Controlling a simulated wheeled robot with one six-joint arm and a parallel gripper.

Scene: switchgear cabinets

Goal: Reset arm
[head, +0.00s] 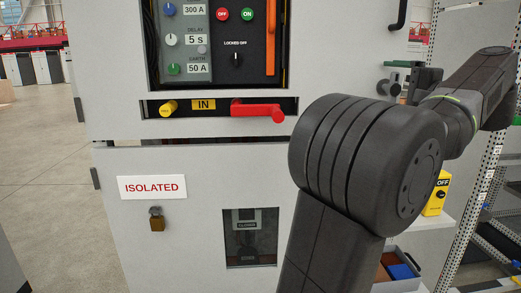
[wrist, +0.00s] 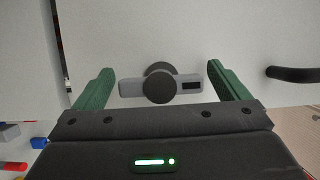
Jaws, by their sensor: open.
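My arm reaches across the right of the head view, and its large dark joint hides part of the cabinet. My gripper (wrist: 160,72) is open, with its two green fingers spread wide in the wrist view. Between and just beyond the fingers is a grey bar-shaped fitting with a round dark knob (wrist: 158,88) on the pale cabinet face. The fingers look apart from it, but the exact depth gap cannot be told. In the head view the gripper (head: 420,82) is small and partly hidden, beside the dark knob (head: 388,87).
The cabinet (head: 120,160) carries a control panel, a red handle (head: 258,111), a yellow knob (head: 168,107), an ISOLATED sign (head: 152,187) and a padlock (head: 156,222). A black door handle (wrist: 290,73) is right of the gripper. Shelving stands at right; open floor (head: 40,150) lies left.

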